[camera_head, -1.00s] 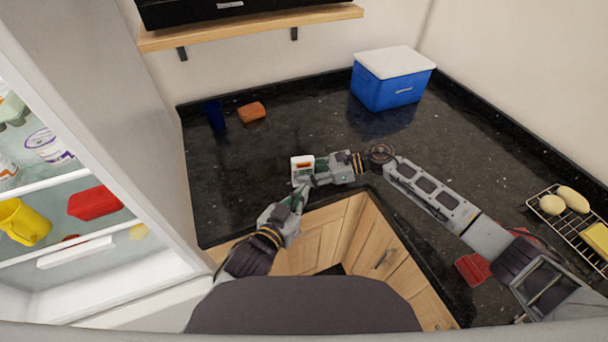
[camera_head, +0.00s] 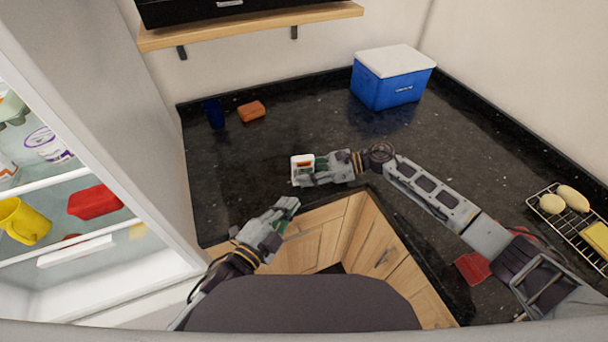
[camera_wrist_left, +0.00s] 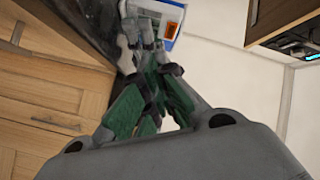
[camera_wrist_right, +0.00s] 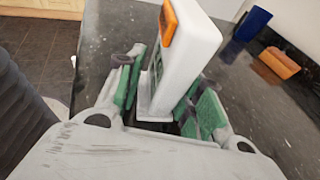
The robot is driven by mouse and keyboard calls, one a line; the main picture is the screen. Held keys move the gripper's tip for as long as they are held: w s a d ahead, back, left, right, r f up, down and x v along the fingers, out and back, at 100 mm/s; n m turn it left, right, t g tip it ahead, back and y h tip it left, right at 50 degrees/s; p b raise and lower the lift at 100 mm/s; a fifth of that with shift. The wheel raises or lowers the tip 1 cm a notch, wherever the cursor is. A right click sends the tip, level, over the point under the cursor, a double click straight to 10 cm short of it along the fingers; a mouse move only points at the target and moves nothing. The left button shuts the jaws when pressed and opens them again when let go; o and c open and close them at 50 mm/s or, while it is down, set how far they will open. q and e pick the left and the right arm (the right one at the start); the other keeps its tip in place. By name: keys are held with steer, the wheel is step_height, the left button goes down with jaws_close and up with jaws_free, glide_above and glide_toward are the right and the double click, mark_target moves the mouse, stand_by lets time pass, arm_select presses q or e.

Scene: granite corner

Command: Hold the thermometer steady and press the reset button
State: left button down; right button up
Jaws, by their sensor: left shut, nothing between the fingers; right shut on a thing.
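The thermometer (camera_head: 301,170) is a small white upright box with an orange button (camera_wrist_right: 168,24) at its top. It stands at the counter's front edge in the head view. My right gripper (camera_head: 314,176) is shut on it from the right; the right wrist view shows its white body between the green-padded fingers (camera_wrist_right: 160,95). In the left wrist view the thermometer (camera_wrist_left: 170,18) shows at the top, partly behind my fingers. My left gripper (camera_head: 290,205) is shut and empty, apart from the thermometer, nearer to me and lower left of it.
A blue cooler (camera_head: 388,88) with a white lid is at the back. A wire rack (camera_head: 575,232) with food is at right. The open fridge (camera_head: 120,130) borders the left. The counter's middle is clear.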

mark_target(304, 164)
arm_select(q)
steer(key=s+m, duration=0.1)
steer(key=m, duration=0.1)
steer(key=m+h, duration=0.1)
steer(key=m, duration=0.1)
steer(key=s+m, duration=0.1)
steer(key=m, duration=0.1)
steer(key=shift+s+a+r+m+h, duration=0.3)
steer(key=shift+s+m+h, duration=0.05)
steer(key=shift+m+h, duration=0.05)
arm_select(e)
steer(key=shift+f, duration=0.2)
arm_select(q)
steer(key=shift+w+d, duration=0.15)
steer(key=shift+w, duration=0.1)
steer(key=shift+x, duration=4.7)
steer(key=shift+w+a+f, duration=0.1)
steer(key=shift+w+a, duration=0.05)
steer(key=shift+w, duration=0.85)
steer(key=shift+w+a, duration=0.15)
steer(key=shift+w, duration=0.85)
steer(key=shift+w, duration=0.15)
